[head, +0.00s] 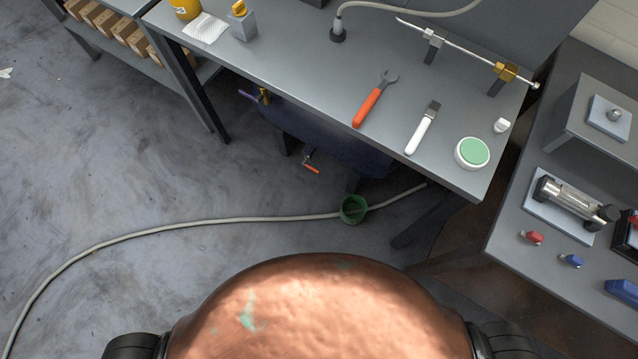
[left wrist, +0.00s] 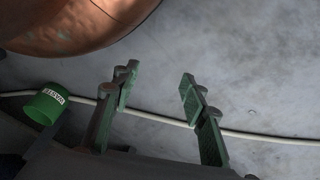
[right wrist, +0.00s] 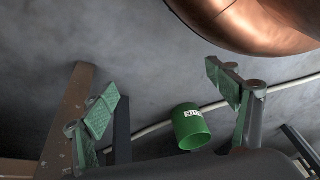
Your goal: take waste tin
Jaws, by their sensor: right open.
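The waste tin looks to be the green open cylinder (head: 353,209) on the floor beside the pale hose, below the bench's front edge. It also shows in the left wrist view (left wrist: 45,106) at the left and in the right wrist view (right wrist: 190,128) near the middle; its white label is too small to read surely. My left gripper (left wrist: 159,76) is open and empty, its fingers apart, with the tin outside them to the left. My right gripper (right wrist: 161,79) is open and empty; the tin appears beyond and between its fingers, not touched. Neither gripper shows in the head view.
The pale hose (head: 230,219) runs across the floor. A grey bench (head: 300,60) carries an orange wrench (head: 372,102), a white brush (head: 423,128) and a round green-topped pot (head: 472,152). A dark blue tank (head: 330,140) stands beneath it.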

